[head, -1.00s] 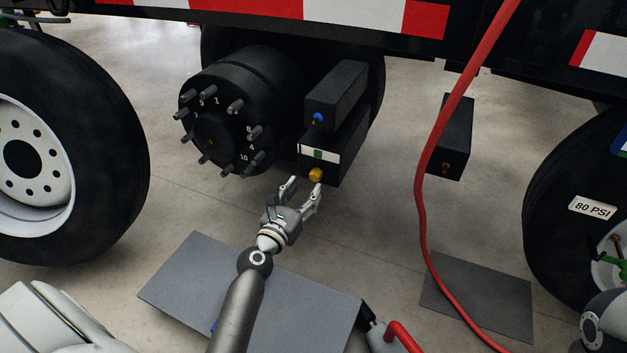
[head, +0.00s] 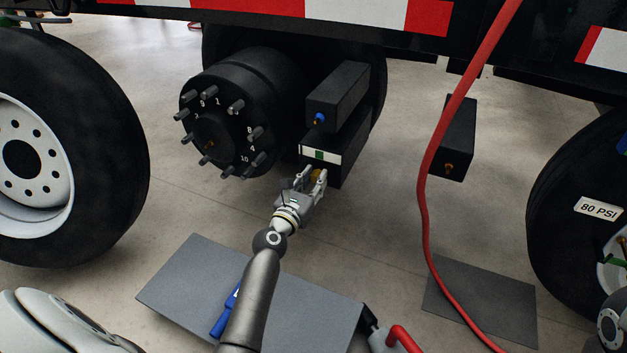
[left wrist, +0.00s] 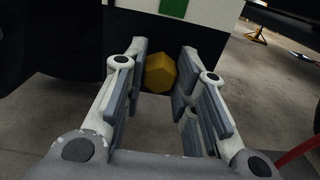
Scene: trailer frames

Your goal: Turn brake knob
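The brake knob is a yellow faceted knob (head: 318,174) on the front of the lower black box (head: 345,160), below a white label with a green mark. In the left wrist view the yellow knob (left wrist: 160,73) shows between the far ends of the fingers. My left gripper (head: 312,178) is at the knob in the head view, partly covering it. In the left wrist view the left gripper (left wrist: 163,80) is open, with a finger on each side of the knob and gaps visible. Only part of my right arm shows at the lower right edge; its gripper is not seen.
An upper black box with a blue knob (head: 319,118) sits just above. A studded wheel hub (head: 215,135) is to the left. A red hose (head: 424,190) hangs at right. A grey panel (head: 190,285) with a blue tool (head: 222,318) lies below my left arm.

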